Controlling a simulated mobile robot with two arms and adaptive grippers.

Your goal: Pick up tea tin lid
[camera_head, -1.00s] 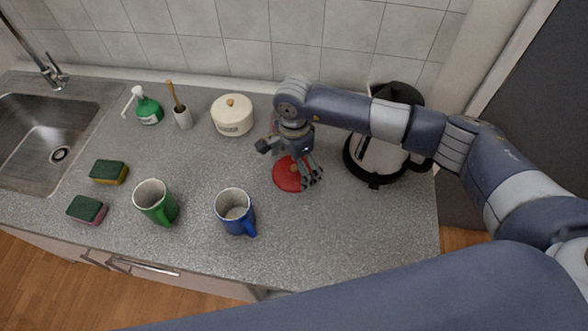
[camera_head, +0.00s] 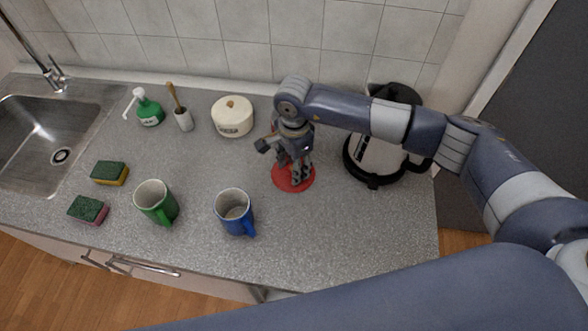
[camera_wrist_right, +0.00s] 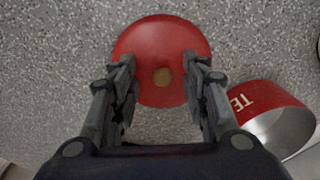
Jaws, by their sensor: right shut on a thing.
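The tea tin lid (camera_head: 281,182) is a round red disc with a small tan knob, lying on the grey counter. It also shows in the right wrist view (camera_wrist_right: 160,45). My right gripper (camera_head: 299,176) comes down over it from above. In the wrist view, the fingers of my right gripper (camera_wrist_right: 164,76) stand on either side of the knob and are closed on the lid. The red tea tin (camera_wrist_right: 262,107), with white letters, is beside the lid in the wrist view. My arm mostly hides the tin in the head view. My left gripper is out of view.
A blue mug (camera_head: 235,212) and a green mug (camera_head: 157,203) stand to the left. A white pot (camera_head: 232,116) is behind. A kettle (camera_head: 374,160) stands close on the right. Two sponges (camera_head: 109,173) lie near the sink (camera_head: 35,140). The front right counter is clear.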

